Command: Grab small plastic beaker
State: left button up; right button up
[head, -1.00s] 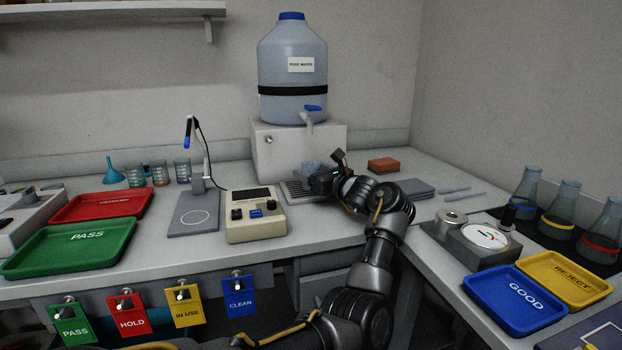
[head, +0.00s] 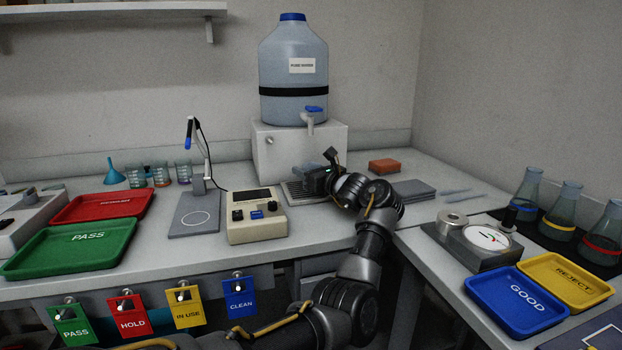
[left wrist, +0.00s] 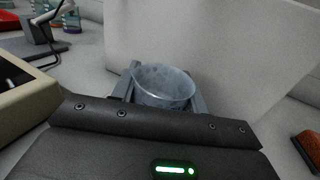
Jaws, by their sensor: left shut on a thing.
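The small plastic beaker (left wrist: 163,86) is translucent grey-blue and shows upright between the fingers of my left gripper (left wrist: 165,98) in the left wrist view. The gripper is shut on it, with a finger on each side. In the head view my left gripper (head: 308,181) is over the slotted drip tray (head: 297,192) in front of the white stand (head: 285,148); the beaker is mostly hidden there by the gripper. I cannot tell whether its base touches the tray. My right gripper is not in view.
A large water jug (head: 293,75) with a tap (head: 309,120) stands on the white stand above the gripper. A beige control box (head: 256,217) is close on the left. An orange block (head: 384,165) and a grey flat stack (head: 412,189) lie to the right.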

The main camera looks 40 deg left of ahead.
pick_arm(q)
jog(key=shift+r, duration=0.25)
jog(key=shift+r, duration=0.8)
jog(key=s+d+r, duration=0.2)
jog(key=s+r, duration=0.9)
jog(key=s, duration=0.2)
jog(key=shift+s, duration=0.35)
jog(key=shift+s+d, duration=0.1)
